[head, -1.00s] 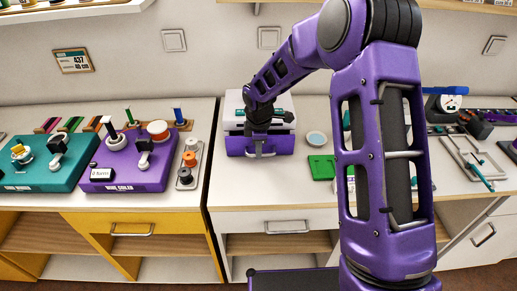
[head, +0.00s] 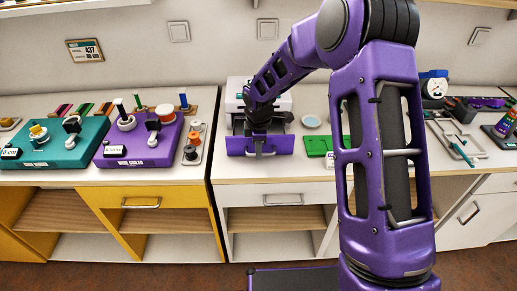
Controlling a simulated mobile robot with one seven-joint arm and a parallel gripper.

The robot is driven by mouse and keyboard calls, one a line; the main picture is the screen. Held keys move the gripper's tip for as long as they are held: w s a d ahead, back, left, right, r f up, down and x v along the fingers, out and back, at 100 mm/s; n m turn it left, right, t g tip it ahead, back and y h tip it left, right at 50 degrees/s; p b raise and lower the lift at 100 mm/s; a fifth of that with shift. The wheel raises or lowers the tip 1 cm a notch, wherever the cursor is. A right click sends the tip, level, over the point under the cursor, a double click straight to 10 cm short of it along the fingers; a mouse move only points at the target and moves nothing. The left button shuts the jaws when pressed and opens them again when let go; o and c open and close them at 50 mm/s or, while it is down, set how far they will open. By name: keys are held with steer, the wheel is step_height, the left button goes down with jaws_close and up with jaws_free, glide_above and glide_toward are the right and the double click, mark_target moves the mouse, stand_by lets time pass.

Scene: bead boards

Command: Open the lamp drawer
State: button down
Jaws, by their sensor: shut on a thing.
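A white unit (head: 237,92) stands on the white bench against the wall. Its purple drawer (head: 236,146) sticks out toward me, and part of its inside shows behind the purple front. My gripper (head: 259,149) reaches down from above at the middle of the drawer front and is shut on its handle. The fingertips are small and dark, so the exact hold on the handle is hard to see. My arm covers part of the unit's right side and the drawer's inside.
A pale round dish (head: 311,121) and a green board (head: 317,146) lie just right of the drawer. A purple bead board (head: 140,155) and a teal board (head: 50,150) stand on the left bench.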

steer(key=c, duration=0.9)
jaws_free()
steer(key=s+r, duration=0.1)
steer(key=r, duration=0.4)
steer(key=s+r+p, duration=0.1)
steer(key=r, duration=0.5)
steer(key=s+r, duration=0.1)
steer(key=r, duration=0.5)
steer(key=shift+r+p, duration=0.1)
steer(key=shift+p, duration=0.3)
